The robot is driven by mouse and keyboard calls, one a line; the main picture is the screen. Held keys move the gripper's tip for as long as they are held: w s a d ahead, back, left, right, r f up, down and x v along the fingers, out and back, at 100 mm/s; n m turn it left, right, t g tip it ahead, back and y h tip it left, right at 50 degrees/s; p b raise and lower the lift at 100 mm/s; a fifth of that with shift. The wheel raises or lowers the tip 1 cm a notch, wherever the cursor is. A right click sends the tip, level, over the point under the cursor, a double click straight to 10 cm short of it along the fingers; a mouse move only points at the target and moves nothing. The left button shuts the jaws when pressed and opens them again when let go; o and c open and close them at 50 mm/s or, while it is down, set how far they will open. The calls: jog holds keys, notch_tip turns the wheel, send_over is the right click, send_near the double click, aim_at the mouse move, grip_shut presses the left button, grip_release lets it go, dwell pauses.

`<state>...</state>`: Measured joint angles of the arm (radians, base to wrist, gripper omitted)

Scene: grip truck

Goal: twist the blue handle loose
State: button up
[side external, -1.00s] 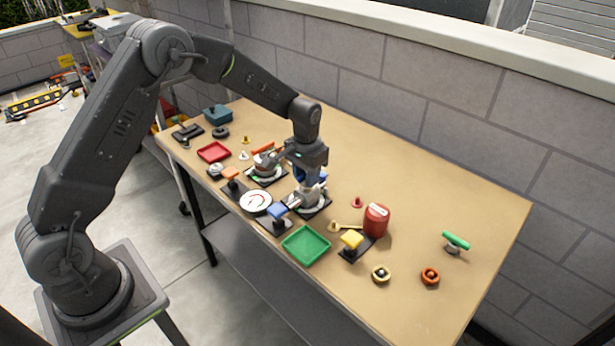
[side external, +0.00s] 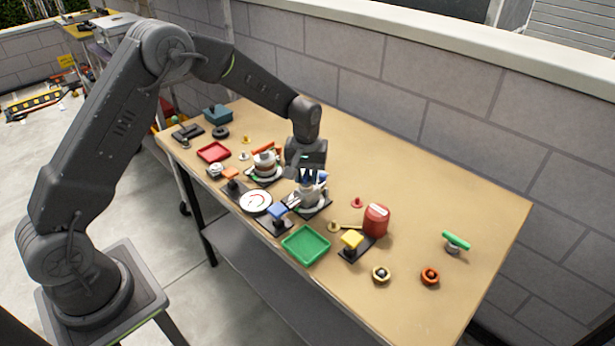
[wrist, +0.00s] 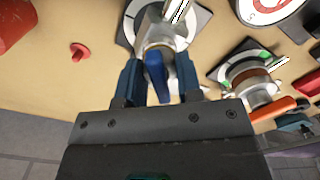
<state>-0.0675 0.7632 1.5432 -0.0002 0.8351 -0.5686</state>
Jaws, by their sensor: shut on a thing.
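The blue handle (wrist: 156,76) sits on a metal valve fitting (wrist: 155,34) above a round white dial on a dark square plate. In the wrist view my gripper (wrist: 158,82) has its two blue fingers on either side of the handle and is shut on it. In the side view my gripper (side external: 309,174) points down over the same valve (side external: 308,199), near the middle of the bench. The fingers and wrist hide most of the handle there.
A second valve with an orange handle (wrist: 272,109) stands close beside. A blue-topped block (side external: 277,211), a green tray (side external: 306,245), a yellow-topped block (side external: 351,240) and a red canister (side external: 376,220) are nearby. The bench's right side is mostly free.

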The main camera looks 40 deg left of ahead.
aim_at(306, 172)
jog(key=n, duration=1.3)
jog(key=shift+n, duration=0.4)
jog(key=o, duration=0.6)
jog(key=shift+r, duration=3.7)
jog(key=shift+r, duration=0.1)
